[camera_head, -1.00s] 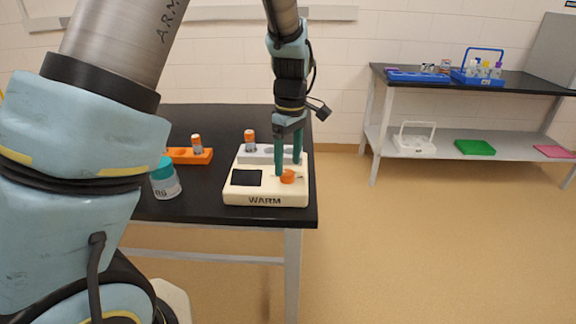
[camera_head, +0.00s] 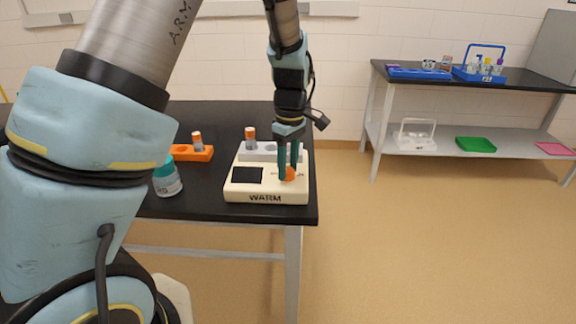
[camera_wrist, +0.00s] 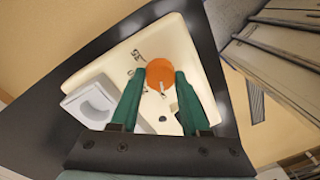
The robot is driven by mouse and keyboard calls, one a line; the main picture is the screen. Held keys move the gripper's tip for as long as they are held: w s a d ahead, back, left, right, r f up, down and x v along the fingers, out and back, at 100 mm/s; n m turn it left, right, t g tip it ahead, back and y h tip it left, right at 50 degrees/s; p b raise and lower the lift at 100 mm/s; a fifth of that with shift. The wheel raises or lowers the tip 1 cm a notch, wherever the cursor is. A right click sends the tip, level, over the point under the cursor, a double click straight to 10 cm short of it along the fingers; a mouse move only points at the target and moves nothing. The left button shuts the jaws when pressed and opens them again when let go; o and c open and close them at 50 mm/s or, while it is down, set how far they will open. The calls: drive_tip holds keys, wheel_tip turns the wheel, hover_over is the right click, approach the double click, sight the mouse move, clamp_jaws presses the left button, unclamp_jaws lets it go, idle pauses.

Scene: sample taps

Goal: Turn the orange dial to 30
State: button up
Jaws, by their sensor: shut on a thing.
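The orange dial (camera_head: 290,174) sits on the front right of a cream device marked WARM (camera_head: 238,194). In the wrist view the dial (camera_wrist: 160,73) shows between the green fingertips, with a pale pointer mark on it. My gripper (camera_head: 287,177) points down over the dial and is shut on it; the wrist view also shows my gripper (camera_wrist: 156,80) with a finger on each side of the dial. The fingers hide part of the dial in the head view. The number it points at is too small to read.
An orange-capped vial (camera_head: 250,139) stands in the device's grey block. A teal-lidded jar (camera_head: 166,180) and an orange rack (camera_head: 195,153) with another vial (camera_head: 197,141) stand to the left on the black table (camera_head: 190,211). A second bench (camera_head: 515,89) stands at the right back.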

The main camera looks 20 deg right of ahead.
clamp_jaws()
drive_tip(key=shift+m, duration=0.3)
drive_tip(key=m, duration=0.3)
drive_tip(key=shift+m, duration=0.3)
drive_tip(key=m, duration=0.3)
drive_tip(key=shift+m, duration=0.3)
drive_tip(key=m, duration=0.5)
drive_tip(key=shift+t, duration=0.4)
drive_tip(key=shift+s+m, duration=0.1)
drive_tip(key=shift+m, duration=2.3)
